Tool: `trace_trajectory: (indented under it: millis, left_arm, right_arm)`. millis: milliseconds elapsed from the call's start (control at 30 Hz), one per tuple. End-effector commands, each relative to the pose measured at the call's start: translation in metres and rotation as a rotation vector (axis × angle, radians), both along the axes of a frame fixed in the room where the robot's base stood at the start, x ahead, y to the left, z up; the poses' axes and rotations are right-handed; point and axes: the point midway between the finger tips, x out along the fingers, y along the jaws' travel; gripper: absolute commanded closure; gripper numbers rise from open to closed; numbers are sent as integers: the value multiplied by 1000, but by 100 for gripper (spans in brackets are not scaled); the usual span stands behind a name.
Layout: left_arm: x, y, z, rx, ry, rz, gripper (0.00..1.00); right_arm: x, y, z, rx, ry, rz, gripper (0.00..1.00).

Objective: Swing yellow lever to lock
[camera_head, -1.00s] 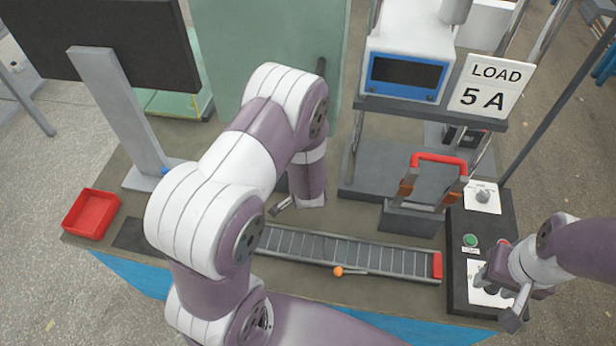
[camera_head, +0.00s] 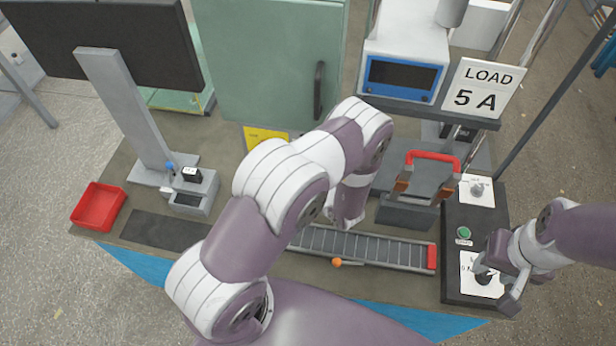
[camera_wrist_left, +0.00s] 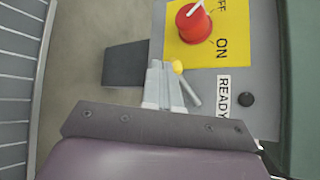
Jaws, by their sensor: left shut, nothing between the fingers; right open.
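In the left wrist view a small yellow knob (camera_wrist_left: 178,67) shows at the right side of my left fingertips. A short grey rod (camera_wrist_left: 191,93) lies just below it; I cannot tell whether the two are joined. My left gripper (camera_wrist_left: 163,75) is shut and empty, right beside the knob; whether it touches the knob is unclear. In the head view my left gripper is hidden behind my own arm. My right gripper (camera_head: 496,278) is open, over a white plate with a dark control at the front right.
In the left wrist view a red rotary switch (camera_wrist_left: 193,22) sits on a yellow ON/OFF plate, near a READY label (camera_wrist_left: 223,94). In the head view an orange-knobbed lever (camera_head: 337,262) lies along the roller track (camera_head: 370,247). A red-handled fixture (camera_head: 420,185) and green cabinet (camera_head: 265,60) stand behind.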

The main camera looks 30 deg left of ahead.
Motion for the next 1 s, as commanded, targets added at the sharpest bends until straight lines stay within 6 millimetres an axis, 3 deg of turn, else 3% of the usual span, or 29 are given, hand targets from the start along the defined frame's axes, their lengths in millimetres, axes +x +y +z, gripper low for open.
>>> trace_trajectory:
  millis: [1000]
  left_arm:
    - [3,-13,7,25,5,0,100]
  right_arm:
    - [0,0,4,0,0,0,57]
